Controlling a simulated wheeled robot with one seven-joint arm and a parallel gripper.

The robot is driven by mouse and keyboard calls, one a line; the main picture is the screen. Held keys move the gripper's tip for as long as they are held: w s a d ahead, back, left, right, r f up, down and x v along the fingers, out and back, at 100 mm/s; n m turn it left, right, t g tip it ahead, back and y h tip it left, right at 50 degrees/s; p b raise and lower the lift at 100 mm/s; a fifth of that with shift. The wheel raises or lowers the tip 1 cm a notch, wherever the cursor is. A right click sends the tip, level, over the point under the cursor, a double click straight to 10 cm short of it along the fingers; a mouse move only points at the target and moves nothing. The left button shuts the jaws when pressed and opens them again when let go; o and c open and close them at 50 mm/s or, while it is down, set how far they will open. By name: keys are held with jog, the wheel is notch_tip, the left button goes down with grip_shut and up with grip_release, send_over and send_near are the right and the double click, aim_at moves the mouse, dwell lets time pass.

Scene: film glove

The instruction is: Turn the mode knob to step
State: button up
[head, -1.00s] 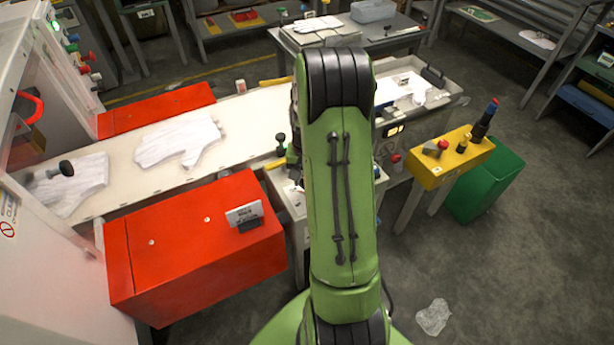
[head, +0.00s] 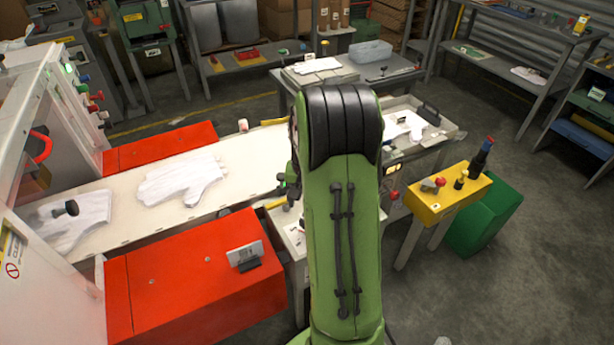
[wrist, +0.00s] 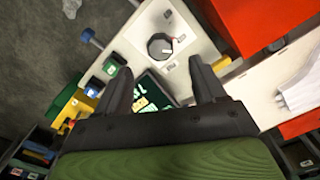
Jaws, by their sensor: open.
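The mode knob appears to be the dark round knob (wrist: 160,46) on a pale panel (wrist: 140,35) in the wrist view. A small light mark shows at its right side, and small labels lie around it, too small to read. My gripper (wrist: 158,73) is open and empty, its two dark fingers spread. In the picture the knob lies just beyond the fingertips, between their lines, and I see no contact. In the head view my green arm covers the knob, and only dark parts by the arm's left edge show.
Red boxes (head: 195,285) flank the pale conveyor (head: 130,212), which carries white glove shapes (head: 180,181). A yellow control box (head: 447,196) stands right of my arm, beside a green bin (head: 485,215). In the wrist view a blue-ended rod (wrist: 88,36) sticks out by the panel. Floor at right is clear.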

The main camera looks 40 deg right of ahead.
notch_tip(320, 180, up, 8)
jog(key=p, duration=0.1)
jog(key=shift+p, duration=0.3)
